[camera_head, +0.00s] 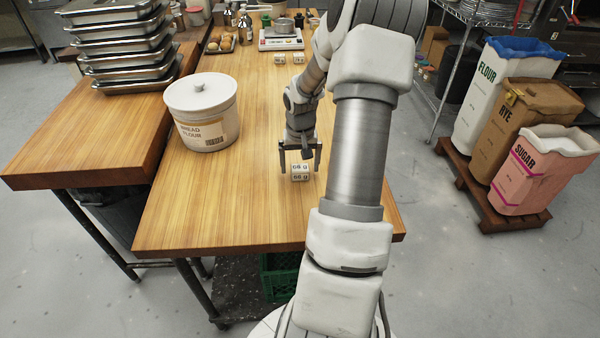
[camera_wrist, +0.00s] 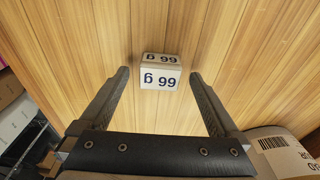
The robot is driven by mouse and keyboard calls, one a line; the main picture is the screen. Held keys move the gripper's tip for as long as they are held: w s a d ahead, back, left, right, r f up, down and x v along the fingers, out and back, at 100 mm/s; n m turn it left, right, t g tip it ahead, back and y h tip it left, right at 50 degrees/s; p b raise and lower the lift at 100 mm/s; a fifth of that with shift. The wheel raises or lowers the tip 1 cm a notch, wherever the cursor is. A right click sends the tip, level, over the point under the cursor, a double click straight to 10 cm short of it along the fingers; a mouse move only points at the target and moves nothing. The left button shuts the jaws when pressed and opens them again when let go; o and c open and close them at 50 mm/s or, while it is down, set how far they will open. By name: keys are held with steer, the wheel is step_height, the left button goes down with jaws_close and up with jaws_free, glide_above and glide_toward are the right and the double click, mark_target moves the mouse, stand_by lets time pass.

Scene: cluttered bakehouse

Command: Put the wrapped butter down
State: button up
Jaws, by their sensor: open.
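The wrapped butter (camera_head: 300,173) is a small white block with dark lettering that reads like "66 g". It rests on the wooden table (camera_head: 240,190) near its front part. In the wrist view the butter (camera_wrist: 161,72) sits ahead, between the lines of the two fingers, with a gap on each side. My gripper (camera_head: 300,170) is open, pointing down over the butter, and its fingers (camera_wrist: 160,80) do not touch it. Nothing is held.
A white flour crock (camera_head: 203,112) stands to the left on the table. Two similar small blocks (camera_head: 289,59) lie farther back, before a scale (camera_head: 281,42). Stacked metal pans (camera_head: 125,50) stand on the left table. The table around the butter is clear.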

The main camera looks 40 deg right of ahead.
steer(key=shift+w+d+f, duration=0.1)
steer(key=shift+f, duration=0.65)
jaws_close()
steer(key=shift+r, duration=0.1)
